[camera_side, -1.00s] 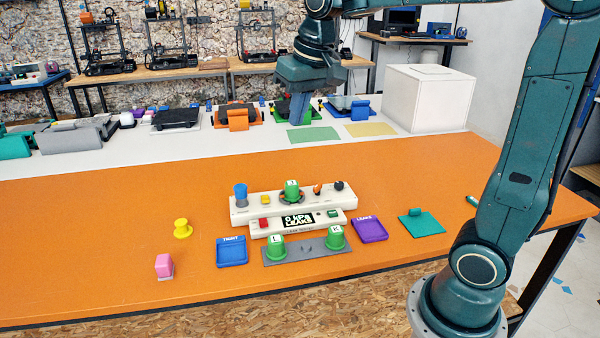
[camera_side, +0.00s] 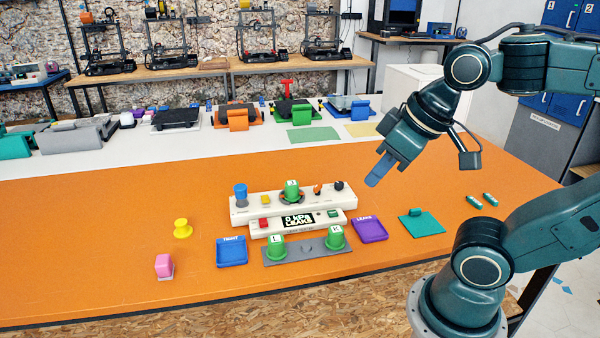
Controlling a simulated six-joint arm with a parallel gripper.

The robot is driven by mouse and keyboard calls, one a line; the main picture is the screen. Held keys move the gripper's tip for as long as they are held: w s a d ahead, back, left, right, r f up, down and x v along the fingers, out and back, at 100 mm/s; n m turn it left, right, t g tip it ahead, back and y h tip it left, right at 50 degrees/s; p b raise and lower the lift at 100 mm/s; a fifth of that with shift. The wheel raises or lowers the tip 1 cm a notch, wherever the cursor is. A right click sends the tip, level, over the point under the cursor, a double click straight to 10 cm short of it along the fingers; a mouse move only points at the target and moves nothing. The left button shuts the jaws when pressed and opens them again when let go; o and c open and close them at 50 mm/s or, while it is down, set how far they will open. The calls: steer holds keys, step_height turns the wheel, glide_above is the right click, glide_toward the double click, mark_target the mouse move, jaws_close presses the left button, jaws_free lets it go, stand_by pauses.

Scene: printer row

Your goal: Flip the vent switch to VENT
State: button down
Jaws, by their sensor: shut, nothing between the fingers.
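The leak tester (camera_side: 292,211) is a white stepped console on the orange table. Its display (camera_side: 298,220) reads 0 kPa and LEAKS. A small orange-and-dark switch (camera_side: 317,189) stands on its upper step, next to a black knob (camera_side: 339,186). Their labels are too small to read, so I cannot tell which is the vent switch or its setting. A green cup (camera_side: 291,188) marked with a letter sits on the upper step. My gripper (camera_side: 377,172) is shut and empty, in the air above and to the right of the console, its blue fingers pointing down and left.
A grey plate (camera_side: 307,249) with two green cups stands in front, between the blue TIGHT tray (camera_side: 232,252) and the purple LEAKS tray (camera_side: 369,230). A teal pad (camera_side: 422,222) lies to the right. A yellow knob (camera_side: 182,229) and a pink block (camera_side: 164,265) are at the left.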

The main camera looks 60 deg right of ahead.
steer(key=shift+s+f, duration=0.15)
steer(key=shift+s, duration=0.1)
steer(key=c, duration=1.8)
jaws_free()
steer(key=o, duration=0.6)
steer(key=shift+w+r, duration=0.2)
steer(key=shift+w, duration=0.1)
steer(key=shift+c, duration=0.2)
steer(key=w+d+r+m+g, duration=0.2)
steer(key=w+d, duration=0.1)
steer(key=w, duration=0.8)
steer(key=w+d+r+m+g, duration=0.1)
steer(key=w+d+m, duration=0.15)
steer(key=w, duration=0.85)
steer(key=w+d+f+m+g, duration=0.2)
steer(key=w+d+f+m, duration=0.2)
steer(key=w+d+f, duration=0.8)
steer(key=w+f, duration=0.4)
steer(key=shift+w+d+g, duration=0.15)
steer(key=shift+w+g, duration=0.15)
steer(key=shift+w, duration=0.05)
steer(key=shift+f, duration=0.15)
